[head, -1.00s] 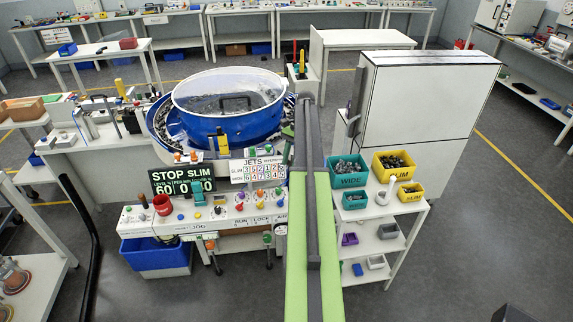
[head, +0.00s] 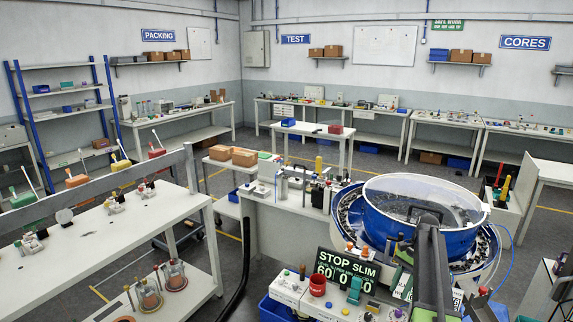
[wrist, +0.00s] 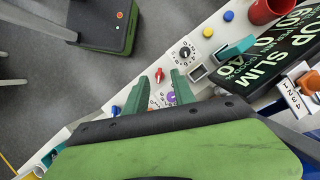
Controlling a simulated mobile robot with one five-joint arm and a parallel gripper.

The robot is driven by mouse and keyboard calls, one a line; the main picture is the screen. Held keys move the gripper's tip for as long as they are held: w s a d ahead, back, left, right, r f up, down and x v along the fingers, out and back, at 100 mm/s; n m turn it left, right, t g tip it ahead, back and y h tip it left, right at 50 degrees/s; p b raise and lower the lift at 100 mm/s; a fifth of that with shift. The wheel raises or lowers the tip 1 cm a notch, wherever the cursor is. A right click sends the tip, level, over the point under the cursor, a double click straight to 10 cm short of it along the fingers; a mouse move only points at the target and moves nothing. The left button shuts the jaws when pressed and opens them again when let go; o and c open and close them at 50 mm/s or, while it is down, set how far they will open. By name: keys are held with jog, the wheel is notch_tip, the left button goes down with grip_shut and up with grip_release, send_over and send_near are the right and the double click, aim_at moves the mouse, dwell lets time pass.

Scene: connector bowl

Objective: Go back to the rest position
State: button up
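My gripper (wrist: 160,80) shows in the wrist view as two green fingers standing apart, with nothing between them. It is above the white control panel (wrist: 203,38), with a red knob (wrist: 158,76) seen between the fingertips. In the head view my dark and green arm rises at the lower right, in front of the blue bowl (head: 382,226) with its clear rim. I cannot make out the fingers in the head view. The black STOP SLIM display (head: 345,266) stands left of my arm, and it also shows in the wrist view (wrist: 258,66).
A red cup (head: 317,285) stands on the panel's left part. A long white bench (head: 100,245) with fixtures fills the left. A blue bin (head: 272,309) is below the panel. Grey floor (head: 200,285) lies open between bench and panel. Tables line the back walls.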

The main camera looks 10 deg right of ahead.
jog(key=s+a+f+n+h+b, duration=0.1)
jog(key=a+f+n, duration=0.15)
jog(key=a, duration=0.95)
jog(key=s+a+f+n+h+b, duration=0.1)
jog(key=a+f+n+b, duration=0.15)
jog(key=a, duration=0.95)
jog(key=s+a+f+n+t+h, duration=0.1)
jog(key=s+a+n+h, duration=0.1)
jog(key=s+a+n, duration=0.6)
jog(key=s+a, duration=0.1)
jog(key=a, duration=0.2)
jog(key=shift+a+f+t+b, duration=0.3)
jog(key=shift+t+b, duration=0.05)
jog(key=shift+t, duration=0.05)
